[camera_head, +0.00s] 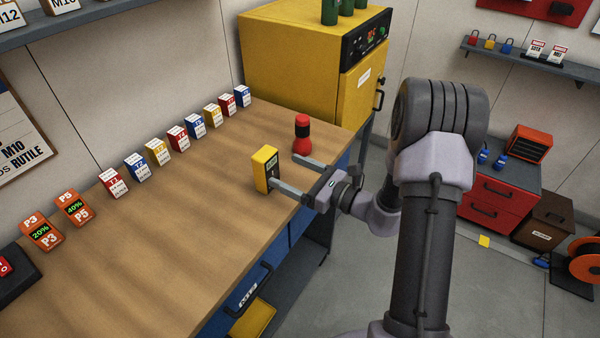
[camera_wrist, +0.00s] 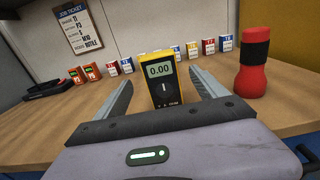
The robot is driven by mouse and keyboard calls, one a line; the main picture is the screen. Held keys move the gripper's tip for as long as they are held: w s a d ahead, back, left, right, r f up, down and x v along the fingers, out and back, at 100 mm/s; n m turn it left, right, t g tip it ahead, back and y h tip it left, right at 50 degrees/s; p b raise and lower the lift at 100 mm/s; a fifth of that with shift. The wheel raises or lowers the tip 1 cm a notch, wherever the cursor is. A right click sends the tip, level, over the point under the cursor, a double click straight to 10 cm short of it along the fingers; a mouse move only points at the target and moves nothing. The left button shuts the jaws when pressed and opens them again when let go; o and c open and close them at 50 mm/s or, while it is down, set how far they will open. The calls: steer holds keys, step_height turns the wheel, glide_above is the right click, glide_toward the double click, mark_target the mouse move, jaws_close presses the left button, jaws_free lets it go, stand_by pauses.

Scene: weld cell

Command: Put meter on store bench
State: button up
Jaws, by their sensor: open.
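The meter (camera_head: 265,170) is a yellow box with a dark face, upright on the wooden bench top (camera_head: 180,220) near its right edge. In the wrist view the meter (camera_wrist: 162,82) faces me and its display reads 0.00. My gripper (camera_head: 283,170) is open and low over the bench, with its fingertips close to the meter. In the wrist view one finger of my gripper (camera_wrist: 160,80) lies on each side of the meter. Whether a finger touches it I cannot tell. No label shows which surface is the store bench.
A red bottle with a black band (camera_head: 302,135) stands just behind my gripper. Several small labelled boxes (camera_head: 157,151) line the wall side. Two orange P3 and P5 units (camera_head: 72,207) stand at left. A yellow oven (camera_head: 300,55) is behind. A grey-topped red drawer unit (camera_head: 495,195) is at right.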

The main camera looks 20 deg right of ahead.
steer(key=s+a+r+n+g, duration=0.55)
steer(key=s+a+n, duration=0.25)
steer(key=s, duration=0.2)
steer(key=s+a+r+n+g, duration=0.4)
steer(key=s+a+n+g, duration=0.3)
steer(key=s+a+n, duration=0.15)
steer(key=s+d+r+n+t+h, duration=0.3)
steer(key=s+d+n+h, duration=0.4)
steer(key=s+n+h, duration=0.1)
steer(key=shift+s+r+t+h, duration=0.3)
steer(key=shift+s+r+t, duration=0.05)
steer(key=shift+s, duration=0.1)
steer(key=shift+d, duration=0.1)
